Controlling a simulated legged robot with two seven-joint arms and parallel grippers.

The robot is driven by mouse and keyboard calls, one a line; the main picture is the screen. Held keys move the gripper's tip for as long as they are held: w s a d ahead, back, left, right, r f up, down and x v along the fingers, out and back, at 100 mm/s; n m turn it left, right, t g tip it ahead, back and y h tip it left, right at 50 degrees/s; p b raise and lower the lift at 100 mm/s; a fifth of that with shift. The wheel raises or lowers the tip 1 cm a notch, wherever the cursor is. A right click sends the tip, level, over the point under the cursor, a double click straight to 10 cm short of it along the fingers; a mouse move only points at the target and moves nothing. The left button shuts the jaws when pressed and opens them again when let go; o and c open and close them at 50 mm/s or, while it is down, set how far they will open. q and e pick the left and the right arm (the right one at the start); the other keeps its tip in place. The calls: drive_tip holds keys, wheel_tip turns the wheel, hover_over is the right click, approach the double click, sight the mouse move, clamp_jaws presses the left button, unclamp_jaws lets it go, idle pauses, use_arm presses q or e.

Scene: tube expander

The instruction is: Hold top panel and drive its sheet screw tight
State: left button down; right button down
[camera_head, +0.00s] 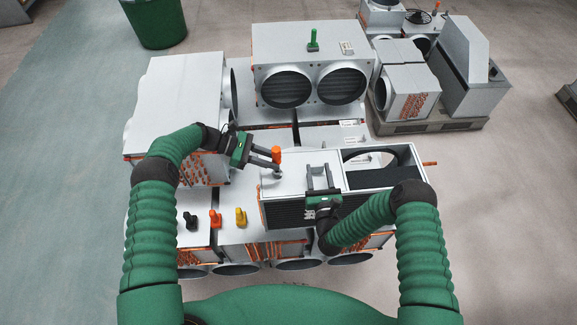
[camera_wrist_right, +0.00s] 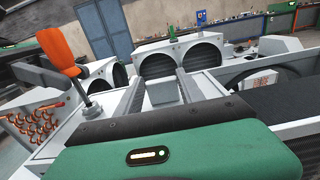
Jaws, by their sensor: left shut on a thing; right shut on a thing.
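The top panel (camera_head: 286,187) is a white sheet lying on the left part of an open-topped metal unit at centre right. My right gripper (camera_head: 319,168) is over the panel, shut on a grey raised piece (camera_wrist_right: 162,91) between its fingers. My left gripper (camera_head: 270,159) is shut on an orange-handled driver (camera_head: 276,152). The driver stands roughly upright at the panel's left side, and its handle also shows in the right wrist view (camera_wrist_right: 60,50). Its lower end (camera_wrist_right: 93,110) is at the panel; the sheet screw itself is too small to make out.
The unit's right part has an open round port (camera_head: 370,158). A twin-port unit (camera_head: 310,42) with a green tool on top stands behind. More units crowd around.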

use_arm(q)
drive_tip(key=shift+f, duration=0.15)
drive_tip(key=c, duration=0.7)
unclamp_jaws()
drive_tip(key=shift+o, duration=0.2)
drive_tip(key=o, duration=0.7)
drive_tip(key=shift+c, duration=0.2)
